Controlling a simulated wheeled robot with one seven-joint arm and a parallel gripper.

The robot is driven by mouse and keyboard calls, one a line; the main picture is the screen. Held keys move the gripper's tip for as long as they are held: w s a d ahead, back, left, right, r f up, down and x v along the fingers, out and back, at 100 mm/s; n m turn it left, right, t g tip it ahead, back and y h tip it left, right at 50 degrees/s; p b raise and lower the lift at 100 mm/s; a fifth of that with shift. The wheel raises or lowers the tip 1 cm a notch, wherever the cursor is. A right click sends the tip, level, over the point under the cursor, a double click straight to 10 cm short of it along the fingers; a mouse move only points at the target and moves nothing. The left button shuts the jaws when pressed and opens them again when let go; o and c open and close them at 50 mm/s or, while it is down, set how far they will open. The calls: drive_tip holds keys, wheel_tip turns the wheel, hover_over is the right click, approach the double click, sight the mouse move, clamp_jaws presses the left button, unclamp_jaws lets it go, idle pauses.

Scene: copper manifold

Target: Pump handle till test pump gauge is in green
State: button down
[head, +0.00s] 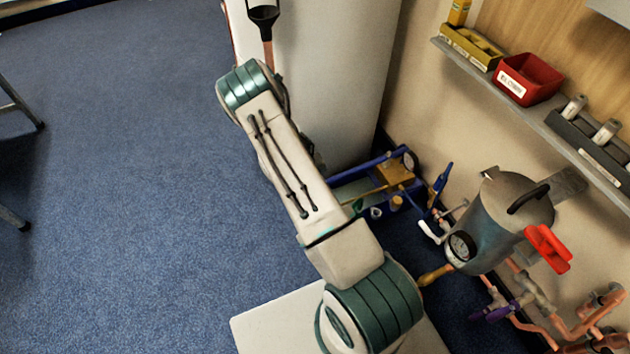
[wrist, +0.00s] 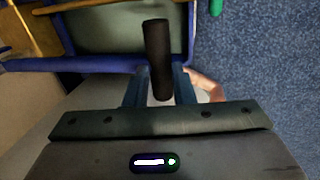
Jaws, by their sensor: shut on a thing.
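The test pump stands low on the floor, with a blue frame (head: 345,168) and a brass block (head: 393,173). Its small round gauge (head: 410,161) is at the block's right end, too small and angled to read. In the wrist view, the black pump handle (wrist: 157,38) lies between the two blue-grey fingers of my gripper (wrist: 159,88), which is shut on it. The blue frame (wrist: 85,63) shows behind the handle. In the head view my own arm hides the gripper and the handle.
A grey metal vessel (head: 490,225) with another gauge (head: 461,246) stands right of the pump, near copper pipes (head: 560,325). A white cabinet (head: 340,75) rises behind the pump. A wall shelf (head: 540,125) holds a red bin (head: 530,78). Open blue carpet (head: 130,160) lies left.

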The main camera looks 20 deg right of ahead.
drive_tip(key=a+p+v, duration=0.1)
drive_tip(key=p+v, duration=0.2)
drive_tip(key=v, duration=0.8)
drive_tip(key=shift+r, duration=0.15)
drive_tip(key=shift+w+a, duration=0.1)
drive_tip(key=shift+a, duration=0.05)
